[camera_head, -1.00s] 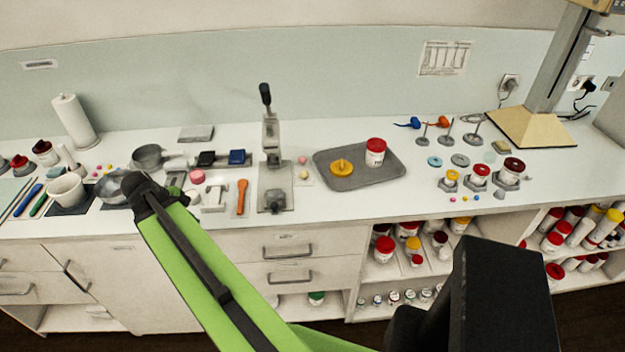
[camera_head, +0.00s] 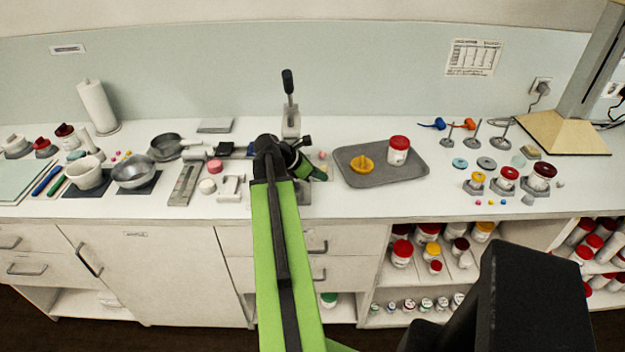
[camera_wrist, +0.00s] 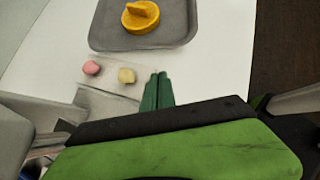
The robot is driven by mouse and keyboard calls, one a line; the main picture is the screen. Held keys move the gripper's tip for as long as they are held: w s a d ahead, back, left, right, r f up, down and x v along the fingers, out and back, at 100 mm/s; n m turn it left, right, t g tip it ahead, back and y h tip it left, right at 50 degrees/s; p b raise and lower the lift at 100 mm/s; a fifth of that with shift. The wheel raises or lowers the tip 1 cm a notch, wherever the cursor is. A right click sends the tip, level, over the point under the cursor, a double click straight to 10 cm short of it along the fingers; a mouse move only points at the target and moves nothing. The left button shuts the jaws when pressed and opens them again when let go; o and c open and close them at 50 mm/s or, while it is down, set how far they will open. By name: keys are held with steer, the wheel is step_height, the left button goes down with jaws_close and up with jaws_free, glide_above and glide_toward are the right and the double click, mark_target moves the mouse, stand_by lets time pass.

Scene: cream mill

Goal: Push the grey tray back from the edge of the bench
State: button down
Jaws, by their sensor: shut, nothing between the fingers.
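The grey tray (camera_head: 400,179) lies flat on the white bench, right of centre in the head view. It holds an orange-yellow round piece (camera_head: 362,164) and a white jar with a red lid (camera_head: 398,151). In the wrist view, part of the tray (camera_wrist: 110,38) shows at the top with the orange-yellow piece (camera_wrist: 140,16) on it. My gripper (camera_head: 322,175) is just left of the tray in the head view, apart from it. In the wrist view its green fingers (camera_wrist: 157,88) are together and empty, with white bench between them and the tray.
A pink piece (camera_wrist: 91,68) and a pale yellow piece (camera_wrist: 126,75) lie beside the fingers. A lever press (camera_head: 290,115) stands behind my arm. Small metal stands (camera_head: 475,135) and jars (camera_head: 508,178) are right of the tray. Bare bench lies behind the tray.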

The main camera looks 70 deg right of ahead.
mark_target(354, 175)
steer(key=b+x, duration=0.1)
steer(key=x, duration=0.2)
steer(key=shift+w+a+f, duration=0.15)
steer(key=shift+a, duration=0.05)
steer(key=s+d, duration=0.2)
steer(key=shift+s+d+r, duration=0.1)
steer(key=shift+d+r, duration=0.2)
steer(key=shift+d, duration=0.1)
steer(key=shift+s+d, duration=0.2)
steer(key=shift+s, duration=0.05)
steer(key=shift+d, duration=0.1)
steer(key=s+d, duration=0.2)
steer(key=d, duration=0.1)
steer(key=shift+s+d, duration=0.15)
steer(key=shift+s, duration=0.2)
